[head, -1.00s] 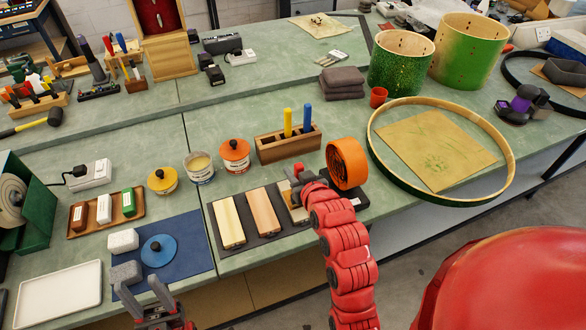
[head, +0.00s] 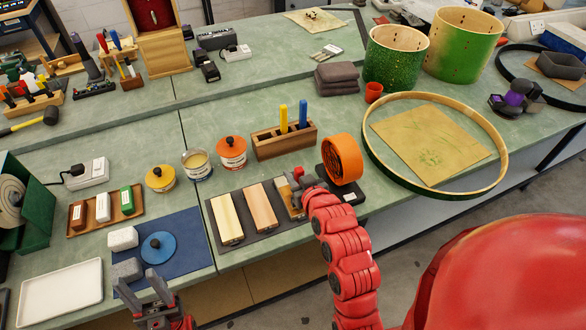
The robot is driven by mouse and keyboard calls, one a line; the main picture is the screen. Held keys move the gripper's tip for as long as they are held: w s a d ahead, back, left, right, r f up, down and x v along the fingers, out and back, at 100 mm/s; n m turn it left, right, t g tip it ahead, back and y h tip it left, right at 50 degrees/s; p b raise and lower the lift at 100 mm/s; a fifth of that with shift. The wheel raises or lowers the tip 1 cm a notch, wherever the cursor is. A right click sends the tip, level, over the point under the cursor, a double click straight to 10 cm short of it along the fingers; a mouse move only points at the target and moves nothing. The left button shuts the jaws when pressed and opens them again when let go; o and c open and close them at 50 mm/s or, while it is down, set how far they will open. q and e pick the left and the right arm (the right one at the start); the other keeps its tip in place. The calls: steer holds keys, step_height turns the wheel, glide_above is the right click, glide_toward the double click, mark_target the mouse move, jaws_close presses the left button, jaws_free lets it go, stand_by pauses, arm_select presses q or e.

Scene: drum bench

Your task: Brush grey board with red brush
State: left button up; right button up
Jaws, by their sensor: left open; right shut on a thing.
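Three narrow boards lie side by side on a dark mat (head: 216,208): a pale one, a pinkish one, and a third board (head: 284,203) at the right, partly hidden by my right gripper. My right gripper (head: 297,186) is low over this board, shut on the red brush (head: 298,172). Only a small red part of the brush shows; its bristles are hidden, and I cannot tell whether they touch the board. My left gripper (head: 143,286) is open and empty at the front, beside the blue mat.
A wooden rack (head: 267,146) with a yellow and a blue handle stands behind the boards. An orange roll (head: 343,158) stands close to my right gripper. Several tins stand behind left; a drum hoop (head: 482,196) lies at right. A white tray (head: 62,292) lies front left.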

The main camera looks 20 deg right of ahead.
steer(key=shift+s+p, duration=0.4)
steer(key=shift+s, duration=0.05)
steer(key=shift+w, duration=0.15)
steer(key=shift+w+b, duration=0.45)
steer(key=shift+w, duration=1.05)
steer(key=shift+w+a+b, duration=0.1)
steer(key=shift+w+b, duration=0.45)
steer(key=shift+w, duration=0.85)
steer(key=shift+w, duration=0.1)
steer(key=shift+w+b, duration=0.6)
steer(key=shift+w, duration=0.95)
